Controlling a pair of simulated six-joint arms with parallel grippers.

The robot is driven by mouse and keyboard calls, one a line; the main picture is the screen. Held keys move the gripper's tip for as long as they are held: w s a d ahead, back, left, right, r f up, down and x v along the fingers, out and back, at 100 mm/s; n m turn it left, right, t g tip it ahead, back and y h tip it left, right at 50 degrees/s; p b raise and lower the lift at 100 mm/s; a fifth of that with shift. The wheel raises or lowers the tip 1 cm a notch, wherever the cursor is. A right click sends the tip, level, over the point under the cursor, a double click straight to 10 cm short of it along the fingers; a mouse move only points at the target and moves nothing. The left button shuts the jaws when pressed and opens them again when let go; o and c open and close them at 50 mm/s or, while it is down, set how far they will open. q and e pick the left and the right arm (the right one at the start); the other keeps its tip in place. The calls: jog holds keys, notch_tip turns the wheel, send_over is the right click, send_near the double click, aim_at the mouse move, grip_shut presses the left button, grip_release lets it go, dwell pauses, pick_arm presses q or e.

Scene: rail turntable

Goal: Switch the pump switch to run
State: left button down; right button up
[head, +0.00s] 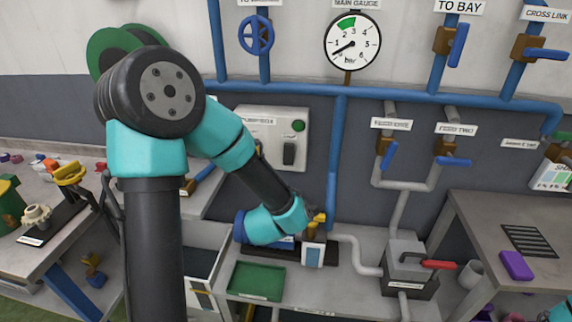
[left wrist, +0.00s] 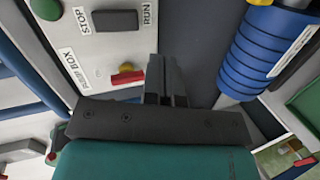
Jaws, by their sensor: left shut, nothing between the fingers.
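The pump switch (head: 289,153) is a black rocker on the grey pump box (head: 262,118), under a round green lamp (head: 298,126). In the left wrist view the switch (left wrist: 115,20) sits between the STOP and RUN labels; I cannot tell which way it is tipped. A small red and yellow part (left wrist: 127,75) is on the same box face. My left gripper (left wrist: 165,62) is shut and empty, beside the box edge, apart from the switch. In the head view its fingers are not clear behind my arm. My right gripper is not in view.
Blue pipes (head: 337,150) run beside and above the box. A blue ribbed cylinder (left wrist: 262,50) is right of my fingers in the left wrist view. Below are a green tray (head: 256,281), a grey block with a red lever (head: 438,264), and a right-hand bench (head: 470,215).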

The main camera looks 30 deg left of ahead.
aim_at(288, 161)
pick_arm(q)
jog(key=r+n, duration=0.1)
jog(key=r, duration=0.1)
jog(key=a+r+n+y, duration=0.1)
jog(key=r, duration=0.1)
jog(key=shift+s+a+t, duration=0.2)
jog(key=shift+t, duration=0.2)
jog(key=shift+w, duration=0.15)
jog(key=x, duration=1.3)
jog(key=shift+w+a, duration=0.25)
jog(key=shift+w, duration=0.05)
jog(key=shift+d, duration=0.1)
